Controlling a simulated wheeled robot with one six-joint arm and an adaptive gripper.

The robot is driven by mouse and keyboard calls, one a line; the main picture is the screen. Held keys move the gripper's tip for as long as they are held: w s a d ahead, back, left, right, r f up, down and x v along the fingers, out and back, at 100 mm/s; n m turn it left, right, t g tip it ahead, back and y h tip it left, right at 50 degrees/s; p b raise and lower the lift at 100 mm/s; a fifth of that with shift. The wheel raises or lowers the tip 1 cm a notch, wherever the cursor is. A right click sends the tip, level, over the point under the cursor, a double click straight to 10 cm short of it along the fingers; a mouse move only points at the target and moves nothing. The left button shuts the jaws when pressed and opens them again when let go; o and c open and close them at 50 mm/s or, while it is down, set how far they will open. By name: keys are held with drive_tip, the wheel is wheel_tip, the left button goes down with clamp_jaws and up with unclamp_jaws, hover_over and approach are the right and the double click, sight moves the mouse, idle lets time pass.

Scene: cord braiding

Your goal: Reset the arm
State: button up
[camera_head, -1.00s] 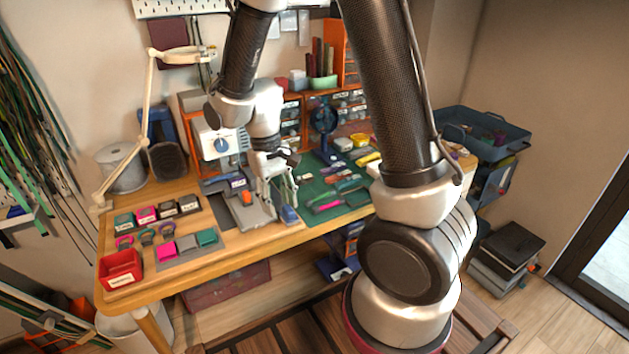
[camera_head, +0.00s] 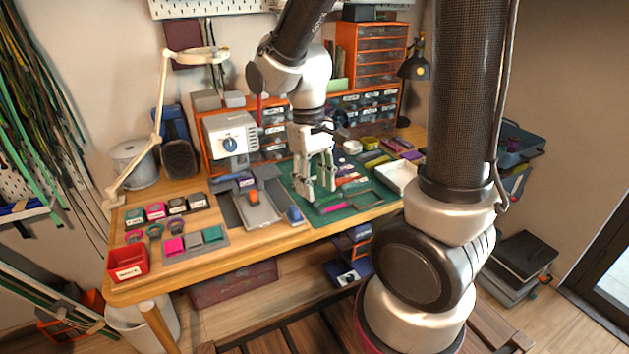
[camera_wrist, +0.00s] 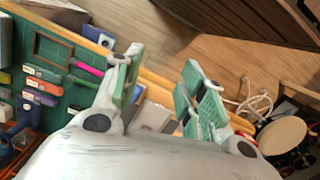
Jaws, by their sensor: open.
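My gripper (camera_head: 318,190) hangs over the workbench (camera_head: 190,265), above the left part of the green cutting mat (camera_head: 355,205). Its fingers point down and it looks empty. In the wrist view my gripper (camera_wrist: 158,95) shows two green-padded fingers spread apart with nothing between them. The pink-handled tool (camera_head: 334,207) lies on the mat close to the right of the fingers.
A grey machine base (camera_head: 262,211) and a small blue block (camera_head: 294,215) lie left of my gripper. A white-and-blue dial machine (camera_head: 230,140) and orange drawers (camera_head: 375,60) stand behind. A white tray (camera_head: 400,178) lies to the right, a red bin (camera_head: 128,263) at front left.

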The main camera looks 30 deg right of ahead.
drive_tip(key=s+d+r+m+t, duration=0.1)
drive_tip(key=s+d+r+t, duration=0.2)
drive_tip(key=r, duration=0.4)
drive_tip(key=s+d+r+m+t, duration=0.1)
drive_tip(key=s+d+r+t, duration=0.1)
drive_tip(key=s+d+r, duration=0.4)
drive_tip(key=shift+s+r+t, duration=0.4)
drive_tip(key=shift+s+r, duration=0.15)
drive_tip(key=shift+r, duration=0.15)
